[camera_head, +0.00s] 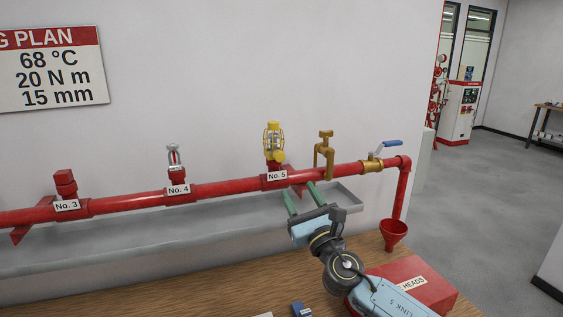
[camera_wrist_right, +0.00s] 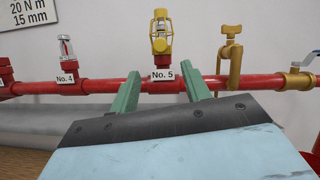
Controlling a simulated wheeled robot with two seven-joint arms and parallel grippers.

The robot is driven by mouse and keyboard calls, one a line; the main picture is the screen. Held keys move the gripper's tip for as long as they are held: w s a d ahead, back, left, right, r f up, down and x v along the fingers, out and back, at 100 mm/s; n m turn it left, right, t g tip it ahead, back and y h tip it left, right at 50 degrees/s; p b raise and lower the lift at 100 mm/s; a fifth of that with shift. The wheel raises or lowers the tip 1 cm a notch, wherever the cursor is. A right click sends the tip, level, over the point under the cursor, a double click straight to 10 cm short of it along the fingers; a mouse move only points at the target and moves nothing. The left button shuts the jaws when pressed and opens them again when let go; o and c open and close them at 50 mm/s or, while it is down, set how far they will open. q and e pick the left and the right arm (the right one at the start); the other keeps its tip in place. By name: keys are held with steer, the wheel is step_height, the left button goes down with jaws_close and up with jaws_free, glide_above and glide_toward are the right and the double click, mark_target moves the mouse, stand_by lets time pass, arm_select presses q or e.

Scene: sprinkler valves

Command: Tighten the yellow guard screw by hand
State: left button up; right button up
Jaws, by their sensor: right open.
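The yellow guard (camera_head: 273,138) is a cage around the sprinkler head at No. 5 on the red pipe. Its yellow screw (camera_head: 278,156) shows as a round knob low on the cage's front. In the right wrist view the guard (camera_wrist_right: 161,24) stands upright beyond the fingers, with the screw (camera_wrist_right: 160,46) facing me. My right gripper (camera_head: 300,190) is open and empty, with green fingers pointing toward the pipe, below and in front of No. 5. In the wrist view its fingers (camera_wrist_right: 160,88) stand apart on either side of the No. 5 label. My left gripper is not in view.
The red pipe (camera_head: 225,187) runs along the wall above a grey trough (camera_head: 130,250). A brass fitting (camera_head: 325,150) stands right of No. 5, then a blue-handled valve (camera_head: 386,145). A red box (camera_head: 430,288) sits on the wooden table (camera_head: 215,295). Bare No. 4 head (camera_head: 174,157) is left.

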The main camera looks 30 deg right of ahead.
mark_target(281, 158)
steer(key=p+x, duration=0.1)
steer(key=x, duration=1.1)
steer(key=shift+w+r, duration=0.1)
steer(key=shift+w, duration=0.05)
steer(key=c, duration=1)
